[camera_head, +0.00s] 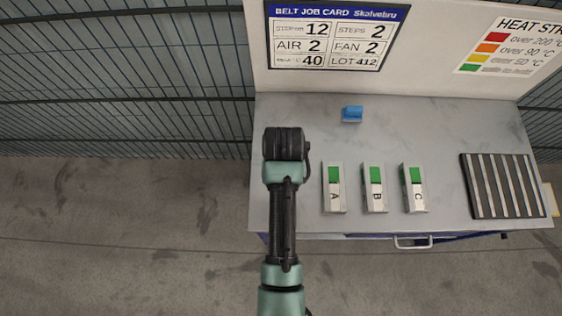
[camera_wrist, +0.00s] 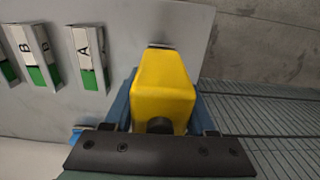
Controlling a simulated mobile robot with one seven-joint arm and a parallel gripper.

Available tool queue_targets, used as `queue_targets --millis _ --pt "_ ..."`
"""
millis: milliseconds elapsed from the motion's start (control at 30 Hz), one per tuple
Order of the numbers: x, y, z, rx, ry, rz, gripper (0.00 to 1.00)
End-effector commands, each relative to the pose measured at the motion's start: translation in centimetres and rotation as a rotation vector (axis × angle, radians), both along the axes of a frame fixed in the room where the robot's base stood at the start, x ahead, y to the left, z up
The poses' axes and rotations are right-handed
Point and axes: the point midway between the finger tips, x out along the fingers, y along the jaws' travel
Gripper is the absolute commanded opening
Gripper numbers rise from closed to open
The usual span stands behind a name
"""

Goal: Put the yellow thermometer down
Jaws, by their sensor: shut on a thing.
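The yellow thermometer (camera_wrist: 165,85) fills the middle of the wrist view, a boxy yellow body with a dark round part at its near end. My gripper (camera_wrist: 163,115) is shut on it, with a blue-grey finger on each side. In the wrist view it is over the left part of the grey table as the head view sees it, close to the edge. In the head view my arm hides the gripper and the thermometer. I cannot tell whether the thermometer touches the table.
Blocks A (camera_head: 334,188), B (camera_head: 374,188) and C (camera_head: 413,188) stand in a row on the grey table (camera_head: 440,120). A small blue object (camera_head: 352,114) lies behind them. A dark striped rack (camera_head: 503,186) is at the right. A job card (camera_head: 333,36) and heat strip chart (camera_head: 510,46) are on the back panel.

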Motion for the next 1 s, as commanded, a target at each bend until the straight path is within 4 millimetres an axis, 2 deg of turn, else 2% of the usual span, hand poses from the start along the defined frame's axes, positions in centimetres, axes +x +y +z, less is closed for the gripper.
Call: queue_targets --millis 333,767,800,933,1000 --pt "0.0 0.0 -4.1 0.0 0.0 0.0 0.09" --pt "0.1 0.0 -4.9 0.0 -0.002 0.0 0.09" --pt "0.0 0.0 -4.9 0.0 -0.001 0.0 0.62" --pt "0.0 0.0 -4.9 0.0 -0.001 0.0 0.85" --pt "0.0 0.0 -4.8 0.0 -0.001 0.0 0.86"
